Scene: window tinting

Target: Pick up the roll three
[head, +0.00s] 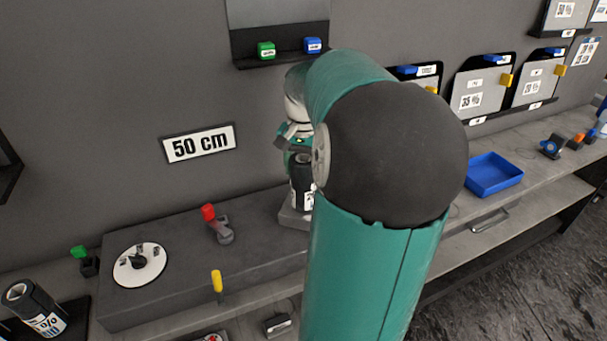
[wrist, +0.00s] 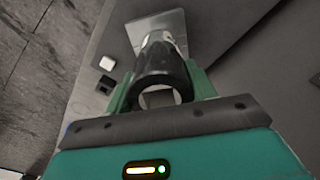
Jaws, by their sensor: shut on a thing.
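A black film roll (head: 301,170) with a white label stands upright on the right part of the raised grey bench, partly hidden behind my arm. In the wrist view the same dark roll (wrist: 161,77) sits between the green fingers of my gripper (wrist: 160,95), which are shut on it near its hollow end. A light grey base plate (wrist: 143,28) shows beyond the roll. In the head view my gripper (head: 298,145) is at the roll's top, mostly hidden. Whether the roll touches its base is hard to tell. I cannot read its label.
Another black roll (head: 35,308) with a percent label stands at the lower left. A white disc (head: 139,265), a red-topped tool (head: 213,222) and a yellow-handled tool (head: 217,284) are left of my arm. A blue tray (head: 493,174) is on the right. A "50 cm" sign (head: 199,144) hangs on the wall.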

